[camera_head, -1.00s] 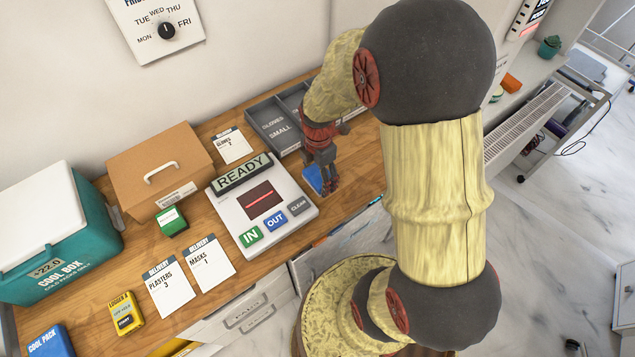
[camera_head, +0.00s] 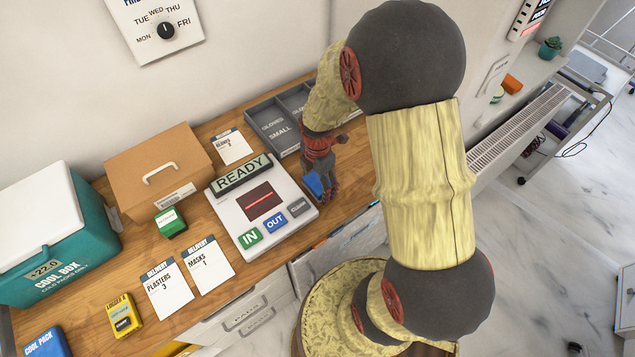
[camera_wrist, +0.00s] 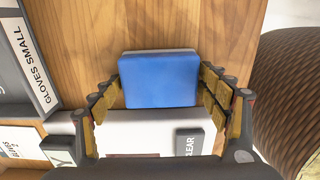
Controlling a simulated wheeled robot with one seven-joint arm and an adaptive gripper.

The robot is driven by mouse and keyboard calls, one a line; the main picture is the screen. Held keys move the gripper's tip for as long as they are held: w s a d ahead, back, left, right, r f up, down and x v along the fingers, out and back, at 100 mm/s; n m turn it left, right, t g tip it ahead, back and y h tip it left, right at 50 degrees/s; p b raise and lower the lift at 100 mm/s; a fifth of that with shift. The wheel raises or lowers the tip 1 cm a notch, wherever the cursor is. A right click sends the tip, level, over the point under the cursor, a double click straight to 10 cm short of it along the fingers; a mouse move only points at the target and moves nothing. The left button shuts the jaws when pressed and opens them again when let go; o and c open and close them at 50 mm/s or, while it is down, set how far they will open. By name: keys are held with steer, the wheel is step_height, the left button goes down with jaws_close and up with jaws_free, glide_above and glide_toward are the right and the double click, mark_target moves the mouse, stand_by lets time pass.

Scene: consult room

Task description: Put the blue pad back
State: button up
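The blue pad (camera_head: 313,185) is between the fingers of my gripper (camera_head: 322,190), beside the right edge of the scanner device. In the wrist view the blue pad (camera_wrist: 160,80) fills the gap between both fingers of my gripper (camera_wrist: 160,92), which meet its left and right sides. It has a pale layer along its far edge. It appears held a little above the wooden counter (camera_head: 352,190), overlapping the device's edge in the wrist view. My arm partly hides the pad's surroundings in the head view.
The white device with a READY display (camera_head: 240,176) and IN, OUT and CLEAR buttons stands left of my gripper. A grey glove tray (camera_head: 272,125) is behind. A cardboard box (camera_head: 150,170), teal cool box (camera_head: 60,240) and delivery cards (camera_head: 207,263) are at the left.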

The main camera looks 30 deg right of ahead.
steer(key=shift+o, duration=1)
steer(key=shift+r, duration=0.55)
step_height(320, 180, up, 12)
steer(key=f+p, duration=0.1)
steer(key=p, duration=0.1)
step_height(320, 180, up, 13)
steer(key=m+t, duration=0.3)
steer(key=m, duration=0.5)
glide_above(317, 182)
steer(key=s+a, duration=0.4)
steer(key=a, duration=0.2)
steer(key=s+a+r+m+t, duration=0.2)
steer(key=s+a+r+m, duration=0.3)
steer(key=m, duration=0.5)
steer(key=s+r, duration=0.2)
steer(key=s, duration=0.1)
steer(key=shift+s+a+r+t, duration=0.2)
steer(key=shift+a+r+t, duration=0.1)
steer(key=shift+r, duration=0.1)
steer(key=shift+f, duration=0.1)
